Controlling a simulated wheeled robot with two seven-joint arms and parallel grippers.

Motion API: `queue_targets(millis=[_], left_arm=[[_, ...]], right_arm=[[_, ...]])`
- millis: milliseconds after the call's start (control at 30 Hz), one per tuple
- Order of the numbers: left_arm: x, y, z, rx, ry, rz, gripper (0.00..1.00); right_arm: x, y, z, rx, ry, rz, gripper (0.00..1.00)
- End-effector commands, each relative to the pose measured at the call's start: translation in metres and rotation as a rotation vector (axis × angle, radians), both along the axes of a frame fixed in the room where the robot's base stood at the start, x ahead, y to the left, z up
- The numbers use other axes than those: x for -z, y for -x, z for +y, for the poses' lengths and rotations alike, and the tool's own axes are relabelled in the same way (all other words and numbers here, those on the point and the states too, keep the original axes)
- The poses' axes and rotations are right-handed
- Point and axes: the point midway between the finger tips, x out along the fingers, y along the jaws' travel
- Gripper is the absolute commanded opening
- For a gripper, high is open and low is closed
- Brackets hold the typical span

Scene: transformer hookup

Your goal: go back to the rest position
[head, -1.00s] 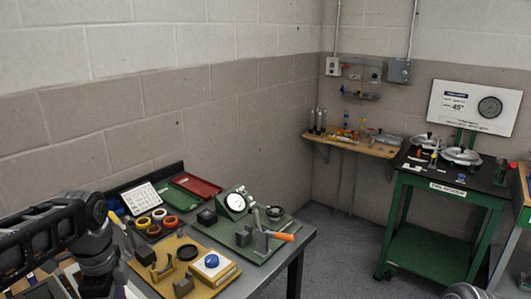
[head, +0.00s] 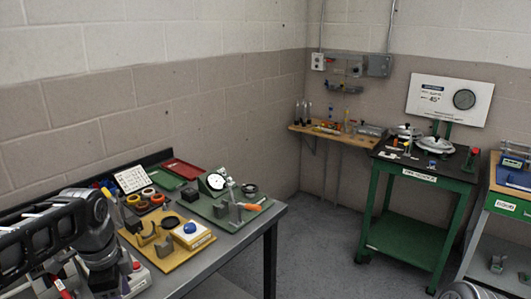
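My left arm comes in at the lower left of the head view, in front of the near grey bench (head: 205,262). Its gripper cannot be made out. Only a small rounded part of my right arm shows at the bottom right edge, and its gripper is out of the picture. On the bench, a yellow board (head: 160,248) bears dark blocks and a white block with a blue button (head: 190,229). A green board (head: 225,208) bears a dial gauge (head: 215,182) and an orange-handled clamp (head: 250,206).
A green cart (head: 415,210) with a sign panel (head: 449,99) stands at the right. A wooden wall shelf (head: 338,133) with small tools is in the corner. Another table (head: 508,200) is at the right edge. Grey floor (head: 325,255) lies open between bench and cart.

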Motion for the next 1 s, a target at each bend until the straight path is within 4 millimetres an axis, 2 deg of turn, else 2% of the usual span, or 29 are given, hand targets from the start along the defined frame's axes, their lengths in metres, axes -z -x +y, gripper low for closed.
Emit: queue_targets(millis=[200, 367, 467, 567, 600, 667, 700, 767, 800, 867, 900, 1000], left_arm=[[0.007, -0.033, -0.012, -0.169, 0.059, -0.139, 0.56], [0.033, -0.062, -0.034, -0.337, 0.155, -0.23, 0.56], [0.064, -0.079, -0.056, -0.466, 0.241, -0.263, 0.56], [0.114, -0.089, -0.089, -0.637, 0.354, -0.266, 0.56], [0.14, -0.088, -0.105, -0.719, 0.404, -0.255, 0.56], [0.183, -0.08, -0.13, -0.851, 0.474, -0.222, 0.56], [0.211, -0.069, -0.146, -0.938, 0.511, -0.193, 0.56], [0.25, -0.048, -0.167, -1.056, 0.548, -0.145, 0.56], [0.275, -0.029, -0.179, -1.126, 0.56, -0.107, 0.56], [0.307, 0.003, -0.196, -1.213, 0.562, -0.049, 0.56], [0.326, 0.027, -0.206, -1.257, 0.552, -0.007, 0.56], [0.362, 0.085, -0.225, -1.305, 0.502, 0.092, 0.56]], right_arm=[[0.0, 0.0, 0.0, 0.0, 0.0, 0.0, 0.36], [0.0, 0.0, 0.0, 0.0, 0.0, 0.0, 0.36], [0.0, 0.0, 0.0, 0.0, 0.0, 0.0, 0.36], [0.0, 0.0, 0.0, 0.0, 0.0, 0.0, 0.36], [0.0, 0.0, 0.0, 0.0, 0.0, 0.0, 0.36], [0.0, 0.0, 0.0, 0.0, 0.0, 0.0, 0.36], [0.0, 0.0, 0.0, 0.0, 0.0, 0.0, 0.36], [0.0, 0.0, 0.0, 0.0, 0.0, 0.0, 0.36], [0.0, 0.0, 0.0, 0.0, 0.0, 0.0, 0.36], [0.0, 0.0, 0.0, 0.0, 0.0, 0.0, 0.36], [0.0, 0.0, 0.0, 0.0, 0.0, 0.0, 0.36], [0.0, 0.0, 0.0, 0.0, 0.0, 0.0, 0.36]])
